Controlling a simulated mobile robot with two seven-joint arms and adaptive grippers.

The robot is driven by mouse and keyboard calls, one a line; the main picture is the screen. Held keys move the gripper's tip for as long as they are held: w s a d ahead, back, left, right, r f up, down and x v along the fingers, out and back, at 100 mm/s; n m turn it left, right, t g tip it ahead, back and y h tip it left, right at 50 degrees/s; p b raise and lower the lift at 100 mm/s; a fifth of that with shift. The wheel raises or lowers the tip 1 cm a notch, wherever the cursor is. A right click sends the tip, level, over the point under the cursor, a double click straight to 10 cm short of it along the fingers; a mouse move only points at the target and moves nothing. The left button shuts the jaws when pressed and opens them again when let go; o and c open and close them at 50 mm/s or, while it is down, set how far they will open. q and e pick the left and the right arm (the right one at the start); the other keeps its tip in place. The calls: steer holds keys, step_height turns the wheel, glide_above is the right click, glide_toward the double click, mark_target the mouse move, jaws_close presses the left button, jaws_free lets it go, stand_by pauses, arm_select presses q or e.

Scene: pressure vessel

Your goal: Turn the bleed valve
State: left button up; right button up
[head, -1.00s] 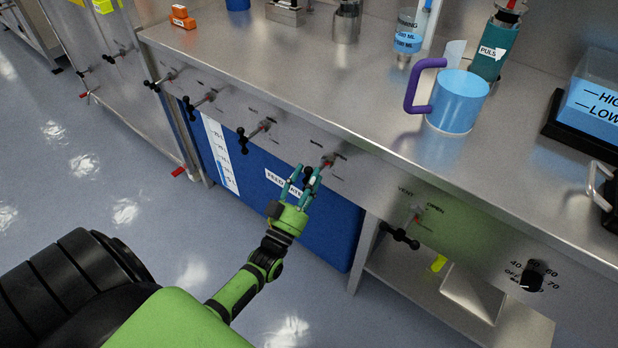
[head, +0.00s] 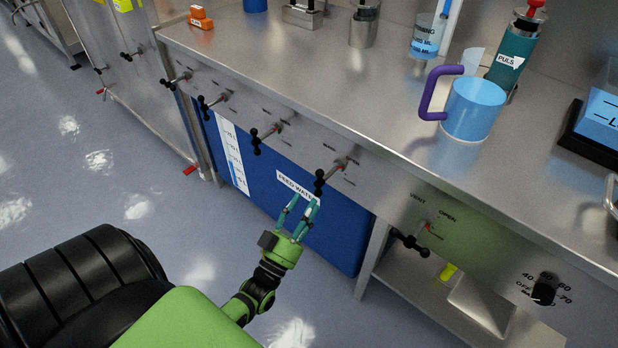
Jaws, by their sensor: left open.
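A row of small valves with black cross handles runs along the bench's steel front panel. Their labels are too small to read, so I cannot tell which is the bleed valve. The valve nearest my left gripper (head: 303,204) has a black handle (head: 320,182) on a short stem with a red mark. My left gripper is open and empty, just below and left of this handle, its teal fingers pointing up in front of the blue feed water tank (head: 342,232). It looks apart from the handle. My right gripper is not in view.
Other valves stand to the left (head: 256,141) and a vent valve (head: 410,242) to the right, beside a black dial (head: 544,289). A blue mug (head: 474,108) with a purple handle stands on the steel bench top (head: 330,75). The floor in front is clear.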

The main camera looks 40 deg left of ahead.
arm_select(q)
steer(key=shift+s+f, duration=0.15)
steer(key=shift+s, duration=0.25)
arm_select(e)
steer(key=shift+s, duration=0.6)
arm_select(q)
steer(key=v, duration=1.2)
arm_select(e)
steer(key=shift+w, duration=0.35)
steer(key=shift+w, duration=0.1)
